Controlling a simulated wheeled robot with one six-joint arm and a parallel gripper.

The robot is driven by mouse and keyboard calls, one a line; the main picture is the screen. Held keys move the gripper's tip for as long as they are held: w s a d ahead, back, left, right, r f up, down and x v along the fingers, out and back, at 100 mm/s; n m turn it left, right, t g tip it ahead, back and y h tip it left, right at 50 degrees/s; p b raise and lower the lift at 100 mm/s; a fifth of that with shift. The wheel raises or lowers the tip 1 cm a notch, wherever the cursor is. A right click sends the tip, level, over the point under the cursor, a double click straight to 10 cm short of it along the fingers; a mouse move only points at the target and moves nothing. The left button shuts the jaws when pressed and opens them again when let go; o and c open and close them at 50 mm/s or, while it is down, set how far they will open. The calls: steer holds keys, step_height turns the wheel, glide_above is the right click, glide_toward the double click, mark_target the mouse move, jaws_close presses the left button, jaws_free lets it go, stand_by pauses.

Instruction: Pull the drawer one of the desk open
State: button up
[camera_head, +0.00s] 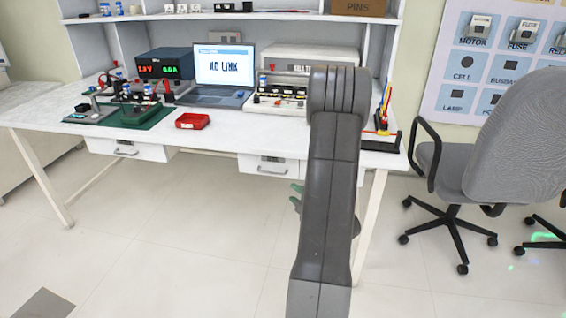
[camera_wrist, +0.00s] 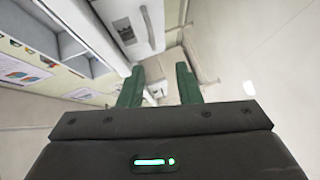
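The white desk (camera_head: 240,137) has two white drawers under its top. The left drawer (camera_head: 102,146) has a grey bar handle (camera_head: 126,153) and looks shut. The right drawer (camera_head: 252,159) has a similar handle (camera_head: 272,172) and looks shut; my arm may cover its right end. I cannot tell which is drawer one. In the wrist view my gripper (camera_wrist: 160,68) is open and empty, apart from a white drawer front with a handle (camera_wrist: 147,26) beyond the fingers.
On the desk are a laptop (camera_head: 223,68), a red tray (camera_head: 192,121), a green mat with parts (camera_head: 150,120) and instruments. A grey office chair (camera_head: 520,140) stands at the right. The floor (camera_head: 190,250) before the desk is clear.

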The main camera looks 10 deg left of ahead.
steer(key=w+a+f+n+y, duration=0.1)
steer(key=w+a, duration=0.9)
steer(key=shift+w+f, duration=0.25)
steer(key=shift+w, duration=0.15)
jaws_close()
